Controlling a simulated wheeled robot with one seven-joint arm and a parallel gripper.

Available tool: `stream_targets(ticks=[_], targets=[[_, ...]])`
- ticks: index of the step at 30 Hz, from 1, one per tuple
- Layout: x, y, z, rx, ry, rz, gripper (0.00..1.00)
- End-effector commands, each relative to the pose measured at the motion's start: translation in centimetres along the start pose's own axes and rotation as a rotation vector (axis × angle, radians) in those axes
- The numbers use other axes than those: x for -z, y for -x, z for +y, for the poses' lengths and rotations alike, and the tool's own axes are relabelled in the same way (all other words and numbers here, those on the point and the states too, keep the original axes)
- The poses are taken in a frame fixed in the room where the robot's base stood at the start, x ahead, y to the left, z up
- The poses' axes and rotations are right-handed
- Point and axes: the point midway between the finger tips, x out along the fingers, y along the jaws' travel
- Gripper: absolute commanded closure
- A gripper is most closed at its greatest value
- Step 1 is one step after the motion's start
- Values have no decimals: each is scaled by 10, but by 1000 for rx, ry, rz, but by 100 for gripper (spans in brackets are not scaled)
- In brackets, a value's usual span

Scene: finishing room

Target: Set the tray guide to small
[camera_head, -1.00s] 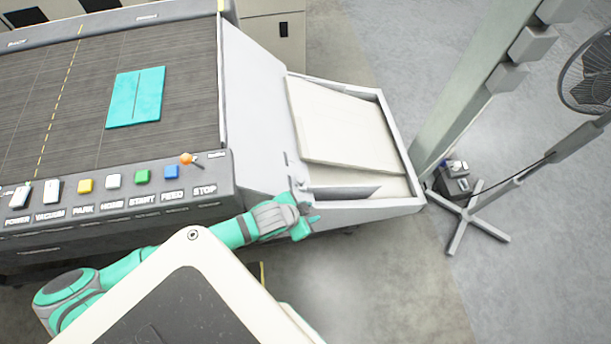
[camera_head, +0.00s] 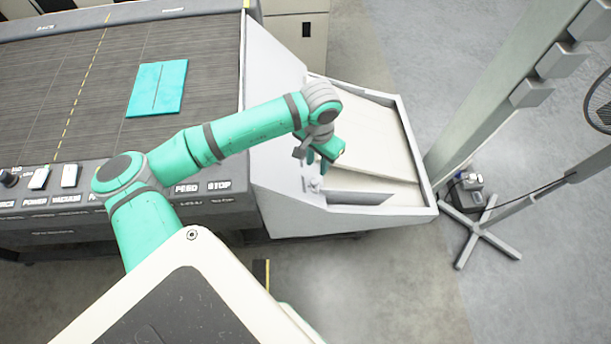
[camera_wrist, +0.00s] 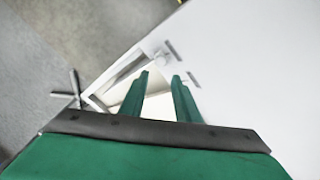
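The white tray (camera_head: 408,122) sticks out from the right end of the machine. A grey flap that looks like the tray guide (camera_head: 360,198) lies near its front edge. A small light knob (camera_head: 314,185) sits on the tray's left wall by the flap; a similar knob shows in the wrist view (camera_wrist: 161,60), between two short slots. I cannot read any size marks. My gripper (camera_head: 318,163) is above the tray's left side, just behind the knob in the picture. In the wrist view its two fingers (camera_wrist: 160,76) are apart with nothing between them.
The machine's belt (camera_head: 60,95) carries a teal sheet (camera_head: 157,88). My arm hides several front buttons; the STOP label (camera_head: 219,186) shows. A pale board (camera_head: 365,130) lies in the tray. A grey post (camera_head: 500,110) and a fan stand (camera_head: 480,228) are at right.

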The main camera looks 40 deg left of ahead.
Motion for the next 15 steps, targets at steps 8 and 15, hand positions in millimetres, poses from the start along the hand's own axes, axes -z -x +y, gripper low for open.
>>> stream_targets(ticks=[8,15], targets=[[-1,-15,2,-5,13,-25,71],[-1,-58,3,-4,12,-24,71]])
